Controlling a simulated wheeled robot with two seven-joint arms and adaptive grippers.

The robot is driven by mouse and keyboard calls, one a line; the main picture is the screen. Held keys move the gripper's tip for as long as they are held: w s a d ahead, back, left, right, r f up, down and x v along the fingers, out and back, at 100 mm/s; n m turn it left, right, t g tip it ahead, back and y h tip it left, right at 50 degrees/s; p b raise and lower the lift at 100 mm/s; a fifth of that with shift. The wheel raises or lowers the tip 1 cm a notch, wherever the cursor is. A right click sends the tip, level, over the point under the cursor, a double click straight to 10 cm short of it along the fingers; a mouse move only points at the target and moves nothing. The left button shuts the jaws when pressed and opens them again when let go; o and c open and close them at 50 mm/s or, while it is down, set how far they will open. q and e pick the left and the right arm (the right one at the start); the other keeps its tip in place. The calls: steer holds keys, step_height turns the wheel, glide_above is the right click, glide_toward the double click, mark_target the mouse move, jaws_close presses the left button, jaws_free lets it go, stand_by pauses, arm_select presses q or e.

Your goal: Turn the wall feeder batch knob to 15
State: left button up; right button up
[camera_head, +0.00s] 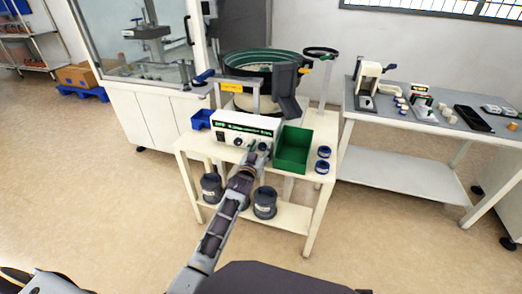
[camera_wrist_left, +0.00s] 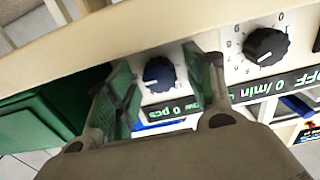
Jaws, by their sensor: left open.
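The white control box (camera_head: 240,121) stands at the front of the feeder table, with dials on its face. In the left wrist view, which looks upside down, a dark blue knob (camera_wrist_left: 158,75) sits on a white dial above a green display (camera_wrist_left: 172,110) that seems to read 0 pcs. My left gripper (camera_wrist_left: 161,78) is open, its fingers on either side of this knob; I cannot tell whether they touch it. The knob's exact setting is unclear. In the head view my left gripper (camera_head: 258,151) is at the box front and partly covers the dials. My right gripper is out of view.
A black knob (camera_wrist_left: 265,46) sits beside the blue one, with a display near it showing 0/min and OFF. A green bin (camera_head: 292,150) stands right of the box and a blue tray (camera_head: 201,119) left. The bowl feeder (camera_head: 258,62) is behind.

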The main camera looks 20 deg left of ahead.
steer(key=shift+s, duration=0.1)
arm_select(q)
steer(key=c, duration=1)
steer(key=shift+r, duration=0.1)
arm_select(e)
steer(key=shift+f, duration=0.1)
